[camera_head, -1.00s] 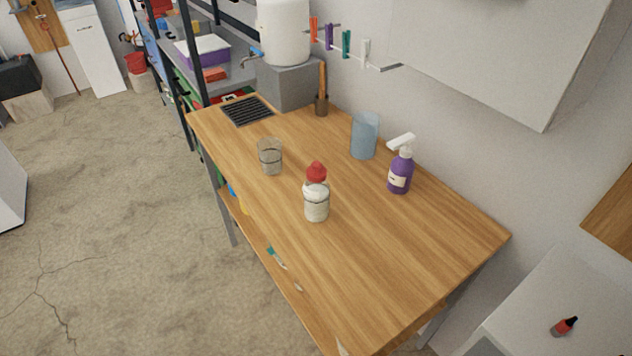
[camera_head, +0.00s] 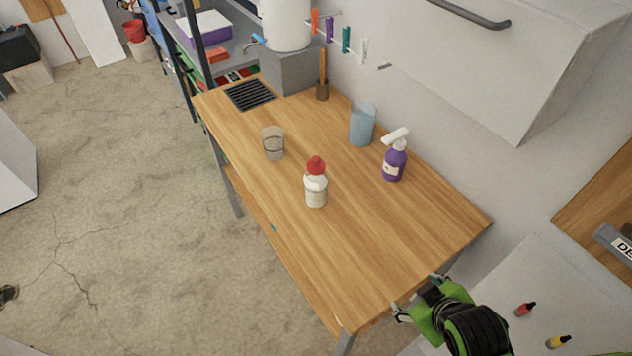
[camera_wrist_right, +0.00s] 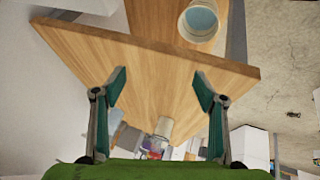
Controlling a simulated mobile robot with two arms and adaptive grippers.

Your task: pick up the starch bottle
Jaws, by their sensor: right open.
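A white bottle with a red cap (camera_head: 316,190) stands upright in the middle of the wooden table (camera_head: 400,250). A purple spray bottle with a white trigger head (camera_head: 394,163) stands upright behind it to the right. I cannot read either label, so I cannot tell which is the starch bottle. My right gripper (camera_head: 418,294) is at the table's near right corner, well apart from both bottles. It is open and empty; its two fingers also show in the right wrist view (camera_wrist_right: 160,92). My left gripper is not in view.
A clear glass (camera_head: 273,143) stands left of the bottles and a bluish cup (camera_head: 362,125) behind them. A grey block with a white tank (camera_head: 286,25) is at the far end. A wall cabinet (camera_head: 480,70) overhangs at right. The table's near part is clear.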

